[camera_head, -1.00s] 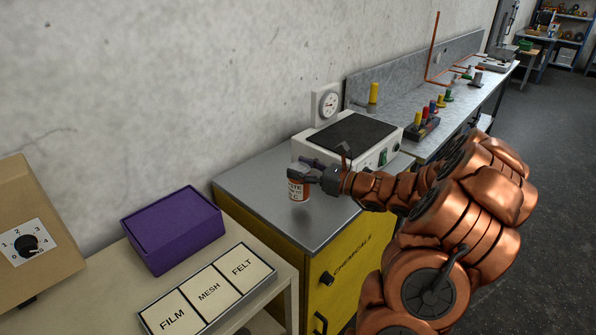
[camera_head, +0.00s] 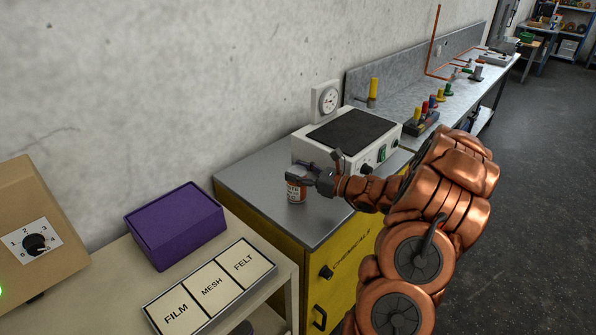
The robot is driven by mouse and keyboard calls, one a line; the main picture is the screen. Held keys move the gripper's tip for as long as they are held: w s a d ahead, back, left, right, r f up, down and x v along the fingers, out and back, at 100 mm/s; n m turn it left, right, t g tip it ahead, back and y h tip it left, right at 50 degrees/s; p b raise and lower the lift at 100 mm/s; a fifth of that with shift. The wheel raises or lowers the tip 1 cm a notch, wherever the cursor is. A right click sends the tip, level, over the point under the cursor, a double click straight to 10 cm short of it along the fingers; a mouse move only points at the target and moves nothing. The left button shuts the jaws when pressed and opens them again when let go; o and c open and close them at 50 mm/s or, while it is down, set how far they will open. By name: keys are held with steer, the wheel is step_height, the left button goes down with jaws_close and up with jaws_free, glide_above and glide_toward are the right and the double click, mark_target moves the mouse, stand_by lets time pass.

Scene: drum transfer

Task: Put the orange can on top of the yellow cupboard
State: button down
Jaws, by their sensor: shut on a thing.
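The orange can (camera_head: 296,192) has a white label and is upright over the grey top of the yellow cupboard (camera_head: 343,272). My gripper (camera_head: 298,176) is shut on the can near its upper part, and its fingers hide part of it. The can's base looks very close to the cupboard top (camera_head: 262,202); I cannot tell whether it touches. The cupboard's front reads CHEMICALS and has dark handles.
A white hotplate-like box (camera_head: 345,140) stands on the cupboard behind the gripper. A purple box (camera_head: 177,226) and a tray labelled FILM, MESH, FELT (camera_head: 211,284) are on the left bench. The cupboard top's left and front parts are clear.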

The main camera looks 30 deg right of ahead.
steer(key=shift+c, duration=1.7)
jaws_free()
steer(key=shift+f, duration=0.15)
